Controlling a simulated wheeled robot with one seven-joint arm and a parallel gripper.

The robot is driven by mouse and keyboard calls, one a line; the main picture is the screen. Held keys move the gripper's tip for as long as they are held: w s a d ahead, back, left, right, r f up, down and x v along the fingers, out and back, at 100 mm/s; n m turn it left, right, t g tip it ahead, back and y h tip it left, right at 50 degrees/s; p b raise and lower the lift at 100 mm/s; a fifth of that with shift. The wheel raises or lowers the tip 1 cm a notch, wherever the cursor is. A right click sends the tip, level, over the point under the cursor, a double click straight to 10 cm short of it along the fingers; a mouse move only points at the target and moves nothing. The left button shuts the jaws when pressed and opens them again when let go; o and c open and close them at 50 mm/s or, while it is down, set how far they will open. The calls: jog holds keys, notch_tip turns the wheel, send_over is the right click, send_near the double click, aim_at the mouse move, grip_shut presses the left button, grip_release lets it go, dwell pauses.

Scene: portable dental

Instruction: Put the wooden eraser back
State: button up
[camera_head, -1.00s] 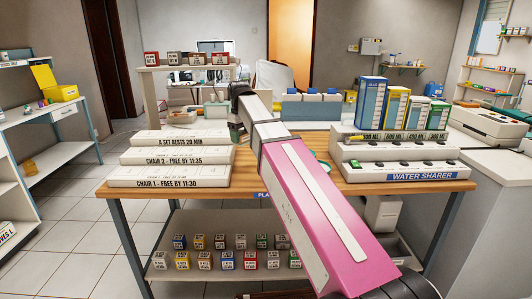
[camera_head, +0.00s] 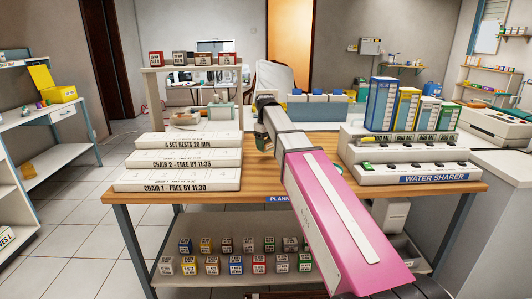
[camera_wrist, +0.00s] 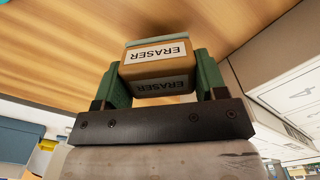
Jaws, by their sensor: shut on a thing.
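The wooden eraser (camera_wrist: 157,68) is a brown block with white ERASER labels and a pale teal strip along its far edge. It sits between the two green fingers of my gripper (camera_wrist: 160,80) in the wrist view, and they are shut on it. In the head view my gripper (camera_head: 264,138) is above the wooden tabletop, between the white stepped rack and the water sharer. The eraser is hidden there behind my arm. In the wrist view a wood surface (camera_wrist: 60,40) fills the background beyond the eraser.
The white stepped rack (camera_head: 180,180) stands on the left of the table (camera_head: 255,193). The white WATER SHARER unit (camera_head: 430,179) stands on the right, with tall boxes (camera_head: 381,103) behind it. A blue-fronted unit (camera_head: 318,110) is at the back. Small boxes line the lower shelf.

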aim_at(266, 152)
jog(key=shift+f, duration=2.05)
jog(key=shift+f, duration=0.1)
jog(key=o, duration=1)
jog(key=shift+c, duration=0.2)
notch_tip(266, 152, up, 12)
jog(key=shift+r, duration=0.15)
